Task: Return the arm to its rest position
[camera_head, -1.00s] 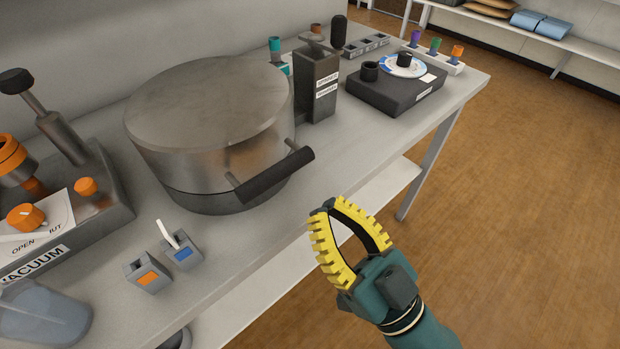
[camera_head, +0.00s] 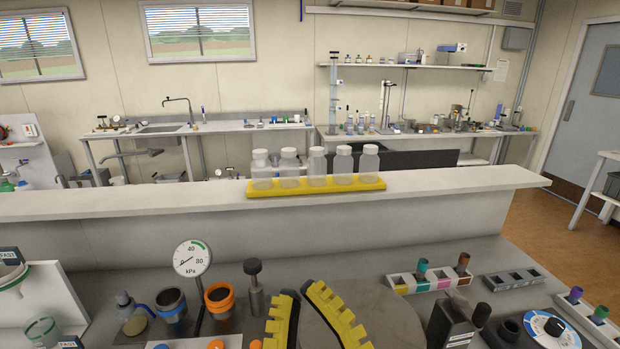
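My gripper (camera_head: 300,290) is at the bottom centre of the head view, in front of the bench. Its two curved yellow fingers come close together at the tips, with dark inner sides. I see nothing held between them. The gripper's base and the rest of my arm are cut off by the lower edge. Behind the fingers is the round metal lid (camera_head: 385,318) of the large vessel, partly covered by the right finger.
A raised shelf (camera_head: 440,183) crosses behind the bench, with several clear bottles on a yellow tray (camera_head: 260,191). A pressure gauge (camera_head: 191,258) and a dark-knobbed lever (camera_head: 253,280) stand left of the gripper. Sample racks (camera_head: 513,279) are at right. Open floor (camera_head: 535,222) shows far right.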

